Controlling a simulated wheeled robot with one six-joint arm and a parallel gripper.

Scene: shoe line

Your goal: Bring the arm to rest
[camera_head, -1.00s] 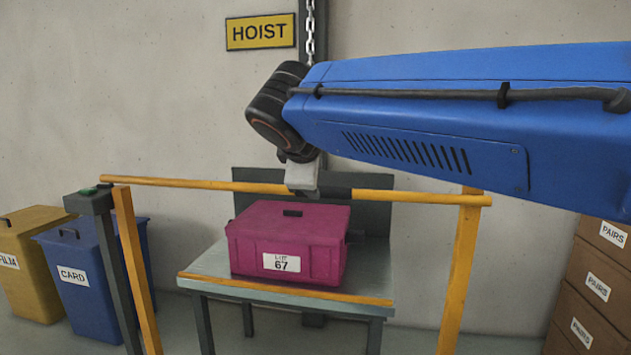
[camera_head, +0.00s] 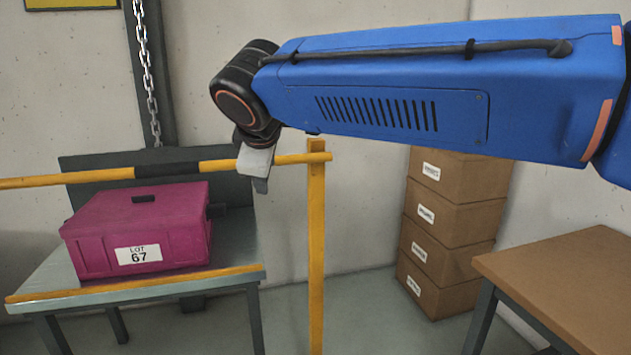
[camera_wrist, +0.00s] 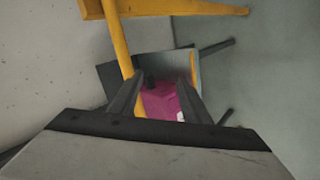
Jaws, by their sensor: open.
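My arm reaches across the upper right of the head view, and my gripper (camera_head: 260,187) hangs from its left end, pointing down. In the wrist view my gripper's two dark fingers (camera_wrist: 158,95) stand apart with nothing held between them. A magenta crate (camera_head: 140,232) labelled LOT 67 sits on a grey table to the left of and below my gripper, apart from it in the head view. Part of the crate (camera_wrist: 160,102) shows between and beyond the fingers in the wrist view.
A yellow rail (camera_head: 60,179) with a yellow post (camera_head: 316,250) stands by the grey table (camera_head: 235,267), close to my gripper. Several stacked cartons (camera_head: 450,225) stand at the wall. A brown-topped table (camera_head: 560,285) is at the lower right. A chain (camera_head: 147,70) hangs behind the crate.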

